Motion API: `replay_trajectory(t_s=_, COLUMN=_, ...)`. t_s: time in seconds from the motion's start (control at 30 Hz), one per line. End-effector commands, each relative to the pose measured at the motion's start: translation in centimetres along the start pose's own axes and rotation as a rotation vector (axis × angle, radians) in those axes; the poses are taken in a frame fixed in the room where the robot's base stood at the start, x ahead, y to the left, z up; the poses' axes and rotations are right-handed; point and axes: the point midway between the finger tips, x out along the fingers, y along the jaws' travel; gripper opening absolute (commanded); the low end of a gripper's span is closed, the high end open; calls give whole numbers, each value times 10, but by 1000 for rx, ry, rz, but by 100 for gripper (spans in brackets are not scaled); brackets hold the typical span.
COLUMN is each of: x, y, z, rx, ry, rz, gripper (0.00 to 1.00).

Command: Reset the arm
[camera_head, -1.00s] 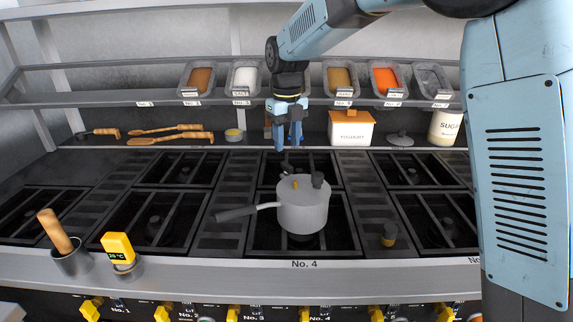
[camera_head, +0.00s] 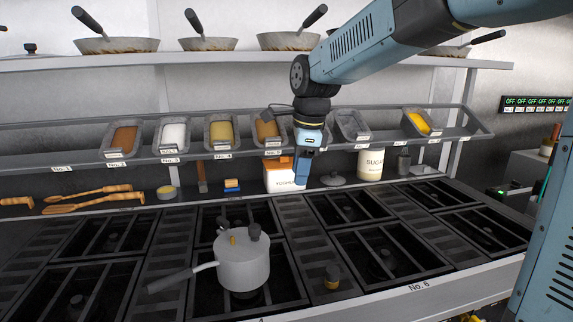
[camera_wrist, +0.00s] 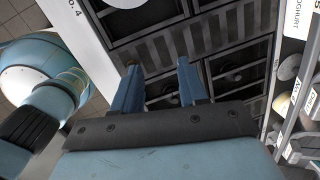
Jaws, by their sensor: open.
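My gripper (camera_head: 303,168) hangs from my blue arm in front of the spice shelf and the white yoghurt box, above the back of the stove. In the wrist view its two blue fingers (camera_wrist: 158,84) are apart with nothing between them. A grey pressure cooker (camera_head: 243,262) with its handle pointing left stands on a front burner, to the left of and below my gripper, apart from it.
A tilted rack of spice trays (camera_head: 221,131) is close behind my gripper. The yoghurt box (camera_head: 279,178) and sugar jar (camera_head: 370,164) stand beneath it. Pans (camera_head: 117,45) line the top shelf. The right burners (camera_head: 390,252) are bare.

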Motion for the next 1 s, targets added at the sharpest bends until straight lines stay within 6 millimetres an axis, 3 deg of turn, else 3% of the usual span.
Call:
replay_trajectory(t_s=0.03, x=-9, y=8, z=-17, rx=-60, ry=-5, rz=-19, gripper=43)
replay_trajectory(t_s=0.2, x=-28, y=39, z=-61, rx=-314, ry=2, rz=-79, gripper=43)
replay_trajectory(t_s=0.5, x=-48, y=104, z=-125, rx=-766, ry=86, rz=-173, gripper=43)
replay_trajectory(t_s=0.8, x=-49, y=173, z=-169, rx=-1208, ry=250, rz=-208, gripper=43)
replay_trajectory(t_s=1.0, x=-42, y=205, z=-184, rx=-1422, ry=347, rz=-187, gripper=43)
